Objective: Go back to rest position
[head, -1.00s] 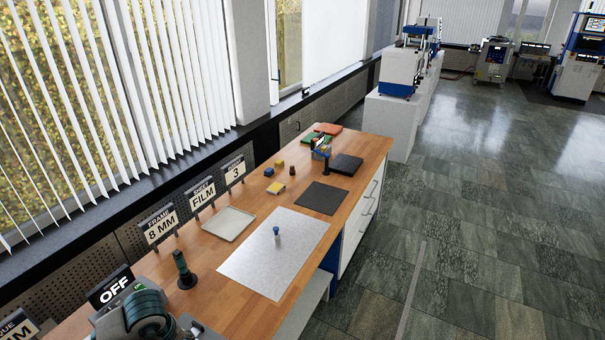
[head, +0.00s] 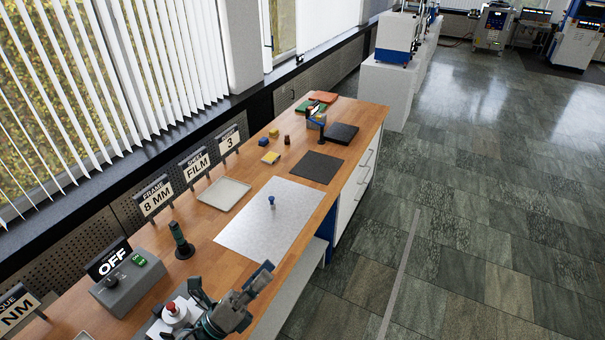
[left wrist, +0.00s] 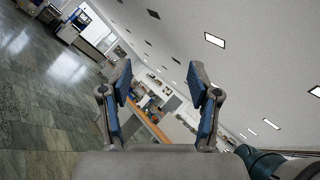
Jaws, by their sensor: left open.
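My left gripper (head: 238,292) is at the bottom of the head view, above the near end of the wooden bench (head: 345,130). In the left wrist view my left gripper (left wrist: 160,85) shows two blue-padded fingers spread apart with nothing between them. It is open and empty. The wrist camera looks out level or upward over the room, with the ceiling at the right. My right gripper is in neither view.
Beyond are a pale sheet (head: 255,232) with a blue-topped peg (head: 271,202), a tray (head: 225,194) and a dark mat (head: 318,168). The floor at right is clear.

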